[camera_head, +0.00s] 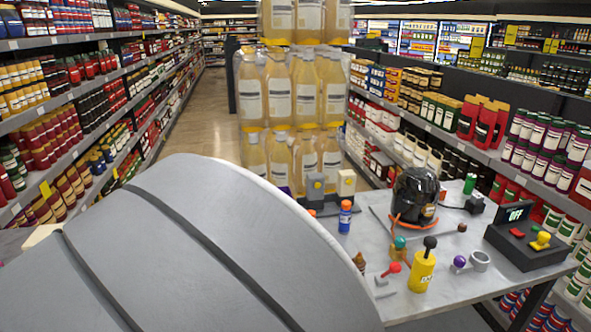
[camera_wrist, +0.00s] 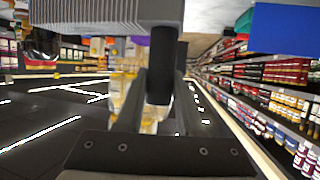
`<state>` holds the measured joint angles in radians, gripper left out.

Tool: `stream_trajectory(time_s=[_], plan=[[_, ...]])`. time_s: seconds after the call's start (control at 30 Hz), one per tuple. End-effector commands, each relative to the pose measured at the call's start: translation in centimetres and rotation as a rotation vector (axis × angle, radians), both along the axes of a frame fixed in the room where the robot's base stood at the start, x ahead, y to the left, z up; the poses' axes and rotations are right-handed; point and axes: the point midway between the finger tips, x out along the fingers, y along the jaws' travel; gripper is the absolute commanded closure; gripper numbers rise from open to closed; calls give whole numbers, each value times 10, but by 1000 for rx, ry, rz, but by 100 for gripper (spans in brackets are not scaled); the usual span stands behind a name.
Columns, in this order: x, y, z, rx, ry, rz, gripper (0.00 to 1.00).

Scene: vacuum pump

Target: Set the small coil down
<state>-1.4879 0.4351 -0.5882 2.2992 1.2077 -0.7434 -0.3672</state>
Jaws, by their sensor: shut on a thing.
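My gripper (camera_wrist: 157,88) shows in the wrist view, with its two dark fingers on either side of a black cylindrical stem. The stem meets a grey block with a ribbed edge at the top of the picture, and I take this held thing to be the small coil (camera_wrist: 100,12). Its far side is cut off by the picture edge. In the head view my gripper and the held coil are out of sight, and my large grey arm covers the lower left. The worktable (camera_head: 455,292) stands at the right. I cannot see the coil touching any surface.
The table holds a black pump-like unit (camera_head: 415,198), a yellow cylinder with a black knob (camera_head: 421,272), a grey ring (camera_head: 480,261), a blue-and-orange bottle (camera_head: 345,216) and a black control box (camera_head: 526,243) showing OFF. Bare tabletop shows near the front edge. Store shelves surround the table.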

Motion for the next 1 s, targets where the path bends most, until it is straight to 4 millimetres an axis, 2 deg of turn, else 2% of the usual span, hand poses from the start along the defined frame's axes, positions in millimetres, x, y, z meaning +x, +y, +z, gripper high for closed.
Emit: stream_trajectory(time_s=[0.17, 0.5, 0.7, 0.87, 1.0], plan=[[8, 2, -6, -3, -3, -1, 100], [77, 21, -50, -4, -4, -2, 100], [106, 30, -66, -2, -2, 0, 100], [113, 32, -74, -2, -2, 1, 100], [112, 32, -96, -4, 0, 1, 100]])
